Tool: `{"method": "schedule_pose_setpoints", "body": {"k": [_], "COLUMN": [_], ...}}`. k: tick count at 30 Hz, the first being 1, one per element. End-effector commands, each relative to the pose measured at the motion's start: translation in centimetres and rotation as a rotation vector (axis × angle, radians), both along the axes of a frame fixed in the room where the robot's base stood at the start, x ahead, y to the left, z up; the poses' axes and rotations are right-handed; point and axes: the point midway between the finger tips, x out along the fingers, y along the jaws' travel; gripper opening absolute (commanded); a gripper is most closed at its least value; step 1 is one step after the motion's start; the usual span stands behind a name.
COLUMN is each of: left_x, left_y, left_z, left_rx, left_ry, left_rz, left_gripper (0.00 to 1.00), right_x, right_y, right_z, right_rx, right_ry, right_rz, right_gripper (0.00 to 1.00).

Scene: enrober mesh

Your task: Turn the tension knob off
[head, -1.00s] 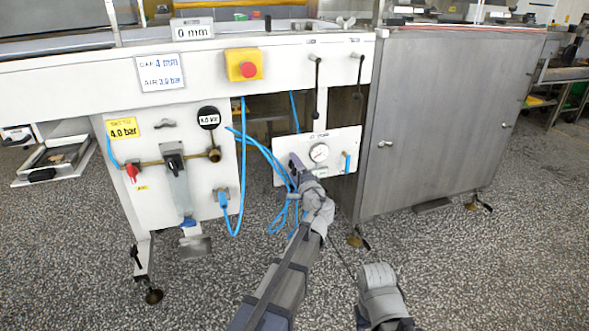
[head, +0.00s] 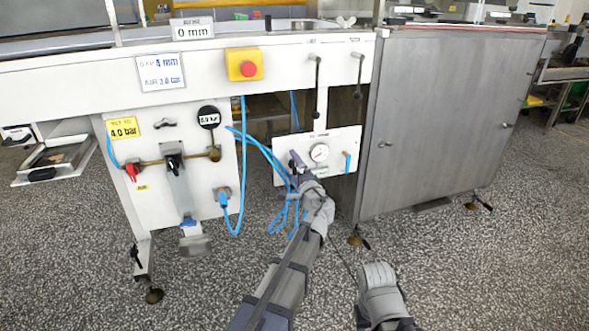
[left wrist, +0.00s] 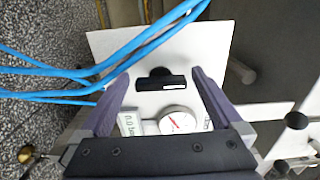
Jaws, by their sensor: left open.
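The black tension knob (left wrist: 161,79) with a pale mark sits on a small white panel (head: 342,140) under the machine. In the left wrist view its bar lies crosswise between the fingers of my left gripper (left wrist: 160,76). The fingers are open with a gap on both sides, and I cannot tell how deep they reach around it. In the head view my left gripper (head: 298,168) is at the panel's left part and hides the knob. A round gauge (head: 319,152) is right of it; the gauge also shows in the left wrist view (left wrist: 177,121).
Blue hoses (head: 262,150) hang left of the gripper and cross the left wrist view (left wrist: 110,75). A blue-handled valve (head: 347,161) is at the panel's right. A steel cabinet (head: 440,120) stands to the right. A red valve handle (head: 131,171) is on the left panel.

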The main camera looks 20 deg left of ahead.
Motion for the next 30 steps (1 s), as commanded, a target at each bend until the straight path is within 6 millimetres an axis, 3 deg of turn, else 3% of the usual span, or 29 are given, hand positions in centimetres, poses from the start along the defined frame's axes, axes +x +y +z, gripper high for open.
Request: {"method": "schedule_pose_setpoints", "body": {"k": [5, 18, 30], "left_x": [-0.7, -6.0, -6.5], "left_y": [-0.4, -4.0, -4.4], "left_z": [0.0, 0.0, 0.0], "left_rx": [0.001, 0.0, 0.0], "left_ry": [0.001, 0.0, 0.0], "left_rz": [-0.001, -0.001, 0.0], "left_gripper": [1.0, 1.0, 1.0], "right_x": [0.0, 0.0, 0.0], "right_y": [0.0, 0.0, 0.0], "right_z": [0.0, 0.0, 0.0], "right_rx": [0.0, 0.0, 0.0], "right_ry": [0.0, 0.0, 0.0], "right_rz": [0.0, 0.0, 0.0], "right_gripper": [0.5, 0.5, 0.5]}}
